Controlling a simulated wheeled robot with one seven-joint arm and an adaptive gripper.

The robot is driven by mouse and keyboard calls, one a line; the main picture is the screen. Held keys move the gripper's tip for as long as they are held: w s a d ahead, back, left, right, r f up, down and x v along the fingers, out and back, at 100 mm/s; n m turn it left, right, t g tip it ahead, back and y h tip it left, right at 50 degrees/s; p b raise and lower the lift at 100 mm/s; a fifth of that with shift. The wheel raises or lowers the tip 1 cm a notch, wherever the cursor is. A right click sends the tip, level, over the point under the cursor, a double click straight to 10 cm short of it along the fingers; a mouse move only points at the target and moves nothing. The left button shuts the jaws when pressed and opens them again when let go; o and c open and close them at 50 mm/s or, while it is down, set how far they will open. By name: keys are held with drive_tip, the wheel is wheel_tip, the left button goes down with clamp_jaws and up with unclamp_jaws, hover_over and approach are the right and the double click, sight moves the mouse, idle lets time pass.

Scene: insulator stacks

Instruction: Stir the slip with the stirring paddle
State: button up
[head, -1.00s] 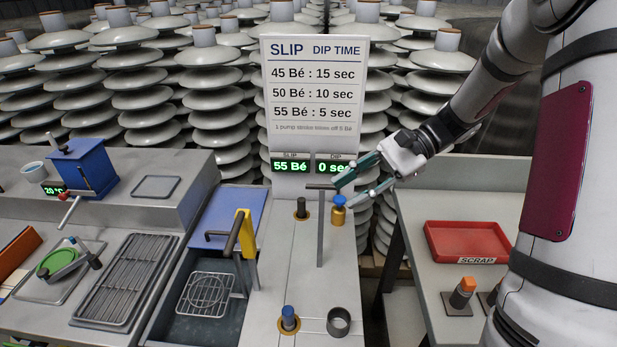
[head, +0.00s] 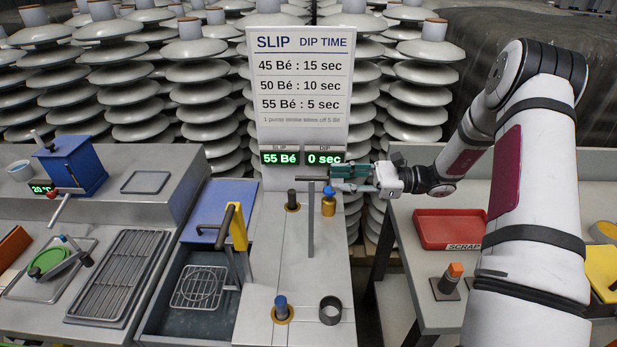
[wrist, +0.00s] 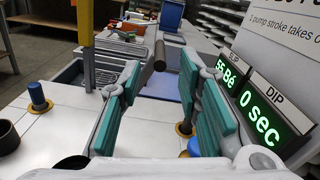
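A grey T-handled rod (head: 311,225), which looks like the stirring paddle, stands upright at the light deck. Its lower end is hard to make out. My gripper (head: 342,176) is at crossbar height, at the crossbar's right end and above the blue-capped brass piece (head: 328,204). In the wrist view my gripper (wrist: 160,88) is open, its green pads apart, with a dark bar end (wrist: 160,55) showing between them. I cannot tell whether they touch the bar. The slip's surface is not clearly visible; the slip display (head: 279,158) reads 55 Bé.
A yellow bracket with a dark lever (head: 238,230) stands left of the rod, beside a basin (head: 165,300) holding a wire grid. A dark peg (head: 292,200), blue peg (head: 281,308) and dark cup (head: 330,310) are close by. The sign (head: 300,85) stands behind.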

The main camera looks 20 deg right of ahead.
sight(308, 178)
drive_tip(key=p+x, duration=0.1)
drive_tip(key=x, duration=0.7)
drive_tip(key=shift+a, duration=0.15)
clamp_jaws()
